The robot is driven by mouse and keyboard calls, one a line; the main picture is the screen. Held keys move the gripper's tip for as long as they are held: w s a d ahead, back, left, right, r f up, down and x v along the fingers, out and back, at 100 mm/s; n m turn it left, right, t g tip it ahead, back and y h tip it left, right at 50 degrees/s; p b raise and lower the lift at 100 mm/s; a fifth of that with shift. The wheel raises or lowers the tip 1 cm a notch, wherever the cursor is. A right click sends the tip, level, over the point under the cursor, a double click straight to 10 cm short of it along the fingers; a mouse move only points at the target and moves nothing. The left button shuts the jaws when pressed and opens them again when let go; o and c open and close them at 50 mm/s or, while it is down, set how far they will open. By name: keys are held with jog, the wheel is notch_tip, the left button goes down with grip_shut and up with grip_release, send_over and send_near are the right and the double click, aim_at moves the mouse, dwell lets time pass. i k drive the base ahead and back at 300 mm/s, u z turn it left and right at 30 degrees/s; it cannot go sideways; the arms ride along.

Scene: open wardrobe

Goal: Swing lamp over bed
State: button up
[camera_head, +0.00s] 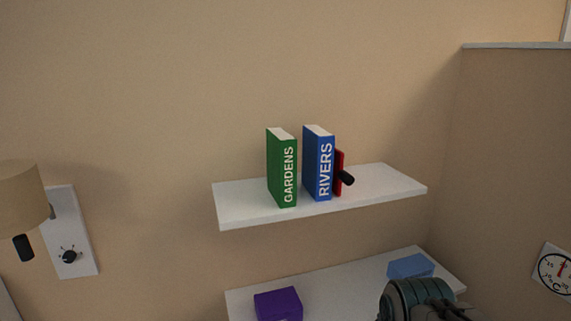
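A wall lamp (20,188) with a tan shade is at the left edge, partly cut off by the frame. A black handle-like piece (24,247) hangs under the shade. Its white wall plate (72,250) carries a dark round knob (69,256) with small marks around it. No bed can be made out; only a sliver of a pale surface shows at the bottom left corner. Part of my arm shows at the bottom right, far from the lamp, but the fingertips of my gripper cannot be made out.
A white wall shelf (240,209) holds a green GARDENS book (282,168), a blue RIVERS book (319,163) and a red item (339,171) with a black knob. A lower white surface (340,281) bears a purple box (278,304) and a blue box (410,267). A dial (555,271) hangs right.

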aim_at(25, 205)
jog(key=u, duration=1.5)
jog(key=i, duration=1)
jog(key=u, duration=0.6)
